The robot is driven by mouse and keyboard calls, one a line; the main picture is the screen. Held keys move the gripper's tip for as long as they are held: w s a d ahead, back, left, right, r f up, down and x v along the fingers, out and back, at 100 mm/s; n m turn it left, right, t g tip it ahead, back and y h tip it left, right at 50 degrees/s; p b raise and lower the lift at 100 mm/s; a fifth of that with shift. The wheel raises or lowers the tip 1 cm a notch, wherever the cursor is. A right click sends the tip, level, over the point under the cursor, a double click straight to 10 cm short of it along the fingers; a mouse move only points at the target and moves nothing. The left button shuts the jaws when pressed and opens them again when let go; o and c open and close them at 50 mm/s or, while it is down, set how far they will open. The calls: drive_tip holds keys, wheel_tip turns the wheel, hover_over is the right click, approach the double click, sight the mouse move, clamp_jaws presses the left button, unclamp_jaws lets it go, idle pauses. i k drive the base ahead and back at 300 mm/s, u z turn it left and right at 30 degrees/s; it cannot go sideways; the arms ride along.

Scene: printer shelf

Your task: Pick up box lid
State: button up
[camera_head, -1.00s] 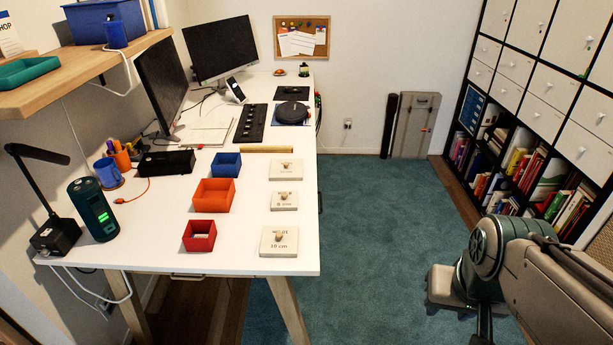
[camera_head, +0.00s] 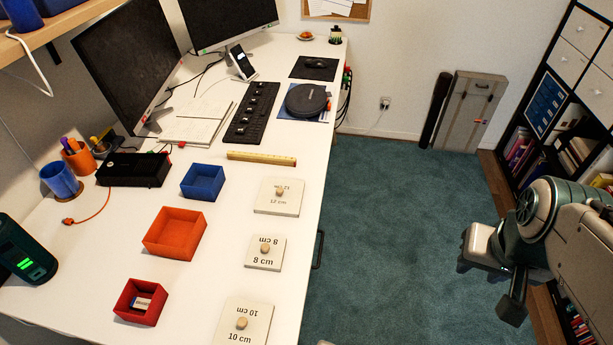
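Three flat, pale square box lids with round wooden knobs lie in a column near the desk's right edge. The far lid (camera_head: 279,201) reads 12 cm, the middle lid (camera_head: 272,259) 8 cm, and the near lid (camera_head: 255,322) 10 cm. The near one is partly cut off by the frame. Left of them stand three open boxes: blue (camera_head: 202,182), orange (camera_head: 174,234) and red (camera_head: 139,303). A small white and dark item lies in the red box. My arm is at the right, over the floor and away from the desk; its finger state is not clear.
A wooden ruler (camera_head: 261,159) lies behind the lids. A black box (camera_head: 134,169), blue mug (camera_head: 60,179) and green-lit device (camera_head: 26,252) are at the left. Monitors, keyboard (camera_head: 251,112) and dark round case (camera_head: 305,100) are farther back. Carpet is clear right of the desk.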

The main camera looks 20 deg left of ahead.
sight(266, 253)
drive_tip(key=i, duration=1.4)
drive_tip(key=u, duration=3.4)
